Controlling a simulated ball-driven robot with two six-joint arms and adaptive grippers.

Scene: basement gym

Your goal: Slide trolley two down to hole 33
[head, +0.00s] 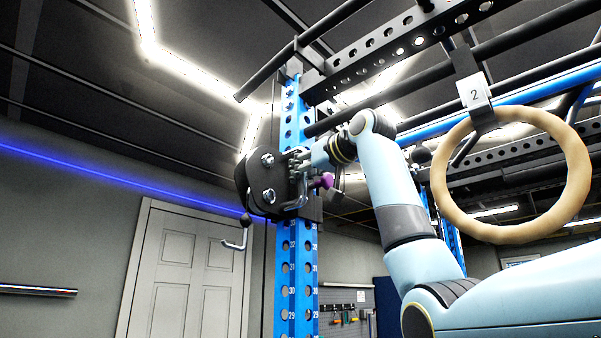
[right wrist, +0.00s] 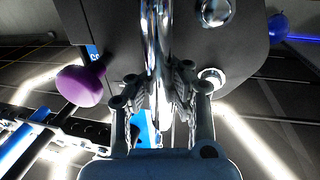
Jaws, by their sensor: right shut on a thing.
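A black trolley (head: 268,185) with bolts rides on the blue numbered upright (head: 283,300). I see no number on the trolley itself. Its plate also fills the top of the right wrist view (right wrist: 110,30). The numbers 32, 31 and 30 show on the upright below the trolley; the trolley covers part of the hole row. My right gripper (head: 302,160) is at the trolley's right side. In the right wrist view its fingers (right wrist: 160,92) are shut around a chrome handle (right wrist: 158,35). A purple knob (right wrist: 82,86) sticks out beside the handle, clear of the fingers. My left gripper is out of view.
A wooden ring (head: 437,185) hangs at right from a strap with a tag marked 2 (head: 474,92). Black perforated beams (head: 385,42) run overhead. A white door (head: 185,265) stands behind at left.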

